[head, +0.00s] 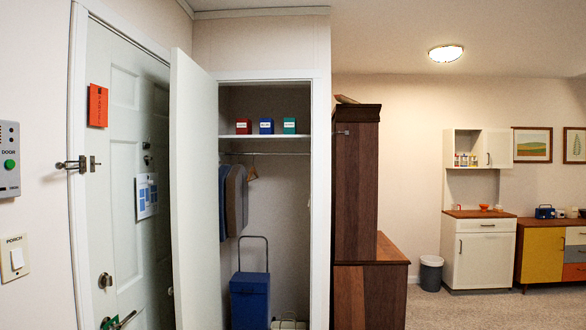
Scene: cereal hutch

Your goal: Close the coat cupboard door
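The coat cupboard (322,200) stands ahead, left of the middle of the head view. Its white door (194,190) is hinged on the left and stands wide open, swung out towards me. Inside are a shelf (265,137) with red, blue and green boxes, a rail with hanging coats (234,200), and a blue wheeled trolley (250,298) on the floor. The cupboard's lower edge is cut off by the frame. Neither of my grippers is in view.
A pale entrance door (120,200) with a latch is at the left, partly behind the cupboard door. A dark wooden hall unit (356,190) stands right of the cupboard. Farther right are a grey bin (431,273), a white hutch (480,250) and open carpet (460,312).

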